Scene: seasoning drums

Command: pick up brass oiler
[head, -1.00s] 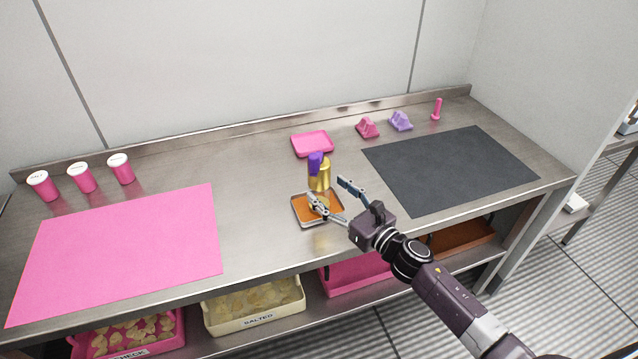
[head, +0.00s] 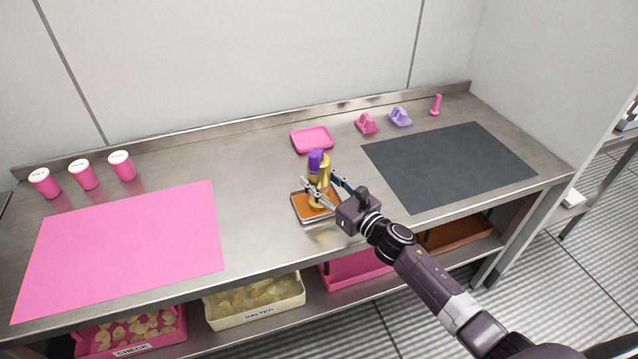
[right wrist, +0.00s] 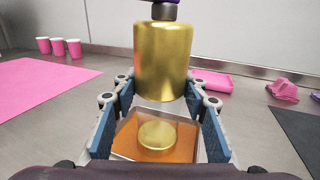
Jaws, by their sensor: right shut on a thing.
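The brass oiler (head: 325,170) is a gold cylinder with a purple top, upright over the small orange-lined metal tray (head: 300,211). In the right wrist view the oiler (right wrist: 163,62) has a wide gold body above a narrower clear-looking part and a gold base over the tray (right wrist: 184,152). My right gripper (head: 319,187) is shut on the oiler, its blue-padded fingers on either side below the wide body. The fingers partly hide the lower oiler. I cannot tell whether its base touches the tray. My left gripper is not in view.
A pink tray (head: 312,139) lies behind the oiler. A dark mat (head: 450,165) is at right, with pink (head: 367,124) and purple (head: 400,117) blocks behind it. A pink mat (head: 125,250) and white-lidded pink drums (head: 83,175) are at left.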

